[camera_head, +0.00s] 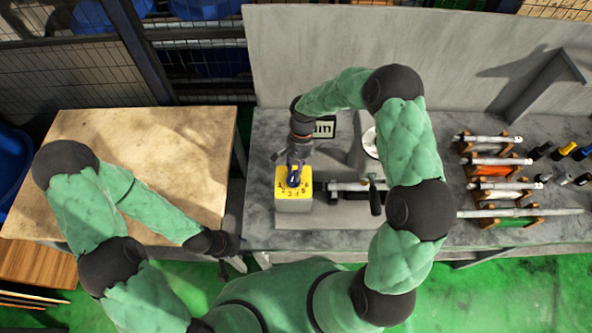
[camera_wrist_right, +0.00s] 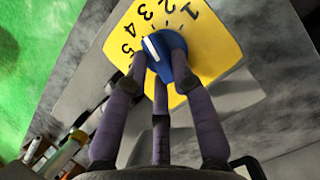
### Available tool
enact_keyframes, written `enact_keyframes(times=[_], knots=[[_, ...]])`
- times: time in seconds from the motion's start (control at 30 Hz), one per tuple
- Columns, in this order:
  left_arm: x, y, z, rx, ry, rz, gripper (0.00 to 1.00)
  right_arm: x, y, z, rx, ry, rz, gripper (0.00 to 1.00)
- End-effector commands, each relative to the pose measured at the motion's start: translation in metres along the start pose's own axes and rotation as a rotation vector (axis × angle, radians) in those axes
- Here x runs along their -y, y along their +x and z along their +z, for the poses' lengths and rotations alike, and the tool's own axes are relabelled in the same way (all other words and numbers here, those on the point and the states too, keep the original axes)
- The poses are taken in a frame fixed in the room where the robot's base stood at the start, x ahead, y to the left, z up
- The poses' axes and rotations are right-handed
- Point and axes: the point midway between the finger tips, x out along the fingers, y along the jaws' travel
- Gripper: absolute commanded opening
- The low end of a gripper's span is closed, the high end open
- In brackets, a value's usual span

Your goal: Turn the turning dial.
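The turning dial is a blue knob (camera_wrist_right: 166,55) with a white mark on a yellow plate (camera_wrist_right: 225,50) with black numbers. In the head view the yellow plate (camera_head: 305,188) is on top of a grey box, with the blue knob (camera_head: 294,177) partly hidden by my gripper. My right gripper (camera_head: 295,168) reaches down over the knob. In the right wrist view its fingers (camera_wrist_right: 158,65) stand around the knob, with tips at or very near its sides; firm contact is hard to tell.
A grinder (camera_head: 350,187) with a black handle stands just right of the dial box. A wooden table (camera_head: 150,160) at the left is empty.

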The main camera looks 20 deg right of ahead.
Motion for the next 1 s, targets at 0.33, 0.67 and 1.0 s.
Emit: enact_keyframes(times=[0.33,0.67,1.0], knots=[[0.0002,0.0005,0.0000,0.000,0.000,0.000,0.40,-0.0005,0.0002,0.0000,-0.001,0.039,-0.018,0.00],[0.0006,0.0016,-0.0001,0.000,0.000,0.000,0.40,-0.0041,0.0006,0.0015,0.000,0.243,-0.102,0.00],[-0.0006,-0.0016,0.0001,0.000,0.000,0.000,0.40,-0.0080,0.0012,0.0052,0.000,0.542,-0.224,0.00]])
